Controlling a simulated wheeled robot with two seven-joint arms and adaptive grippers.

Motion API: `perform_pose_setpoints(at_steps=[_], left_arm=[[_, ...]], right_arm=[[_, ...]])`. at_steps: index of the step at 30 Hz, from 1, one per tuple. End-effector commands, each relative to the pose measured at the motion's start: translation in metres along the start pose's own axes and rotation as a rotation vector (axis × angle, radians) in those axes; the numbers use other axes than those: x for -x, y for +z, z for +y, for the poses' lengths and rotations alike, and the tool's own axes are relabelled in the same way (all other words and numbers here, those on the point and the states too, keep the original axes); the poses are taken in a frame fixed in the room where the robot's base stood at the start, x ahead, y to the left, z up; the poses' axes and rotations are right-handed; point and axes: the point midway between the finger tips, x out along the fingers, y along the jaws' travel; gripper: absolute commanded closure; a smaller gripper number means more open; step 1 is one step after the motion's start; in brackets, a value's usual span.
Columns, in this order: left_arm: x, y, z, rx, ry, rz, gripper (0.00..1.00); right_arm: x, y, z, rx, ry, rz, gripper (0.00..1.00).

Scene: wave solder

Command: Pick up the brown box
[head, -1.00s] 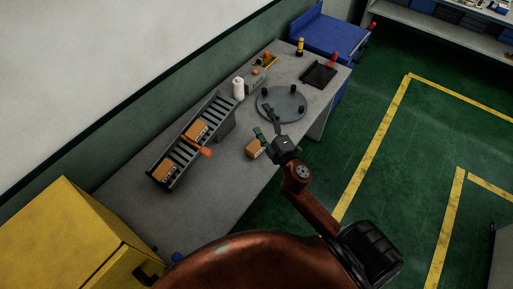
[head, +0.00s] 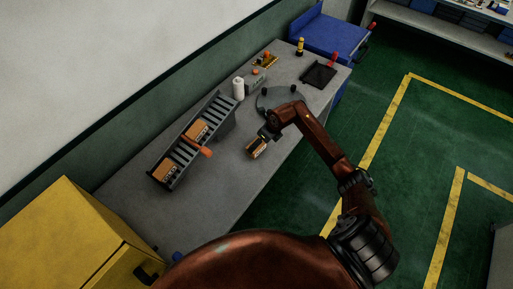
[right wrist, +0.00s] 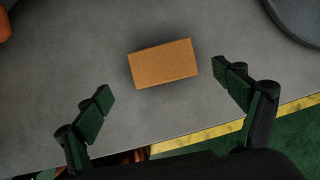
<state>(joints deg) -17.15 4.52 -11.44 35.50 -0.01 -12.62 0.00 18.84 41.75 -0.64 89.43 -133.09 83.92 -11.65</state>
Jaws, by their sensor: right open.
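A brown box (head: 258,148) lies on the grey table near its front edge. In the right wrist view the brown box (right wrist: 163,64) shows its plain top, slightly turned, lying ahead of the fingers and roughly between their lines. My right gripper (right wrist: 174,92) is open, one finger to each side, and does not touch the box. In the head view my right gripper (head: 268,134) is right by the box, partly hidden by my wrist. My left gripper is not in view.
A dark roller rack (head: 215,118) holding brown boxes stands left on the table (head: 205,208), with an orange piece beside it. A round grey plate (head: 268,100) is behind my arm. A white cylinder (head: 238,88) and black tray (head: 318,74) stand farther back.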

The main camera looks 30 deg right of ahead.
Motion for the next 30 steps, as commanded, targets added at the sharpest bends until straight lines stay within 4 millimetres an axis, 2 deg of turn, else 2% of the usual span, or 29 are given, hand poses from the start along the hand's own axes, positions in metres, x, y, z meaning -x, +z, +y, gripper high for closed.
perform_pose_setpoints(at_steps=[15, 24, 30], left_arm=[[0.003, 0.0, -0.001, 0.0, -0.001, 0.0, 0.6], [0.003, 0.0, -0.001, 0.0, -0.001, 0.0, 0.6], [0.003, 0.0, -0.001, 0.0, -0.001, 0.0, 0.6]], right_arm=[[-0.064, 0.0, -0.004, -0.003, 0.006, -0.002, 0.11], [-0.07, 0.0, -0.005, 0.0, 0.003, -0.003, 0.11], [-0.07, 0.0, -0.004, 0.0, 0.004, -0.003, 0.24]])
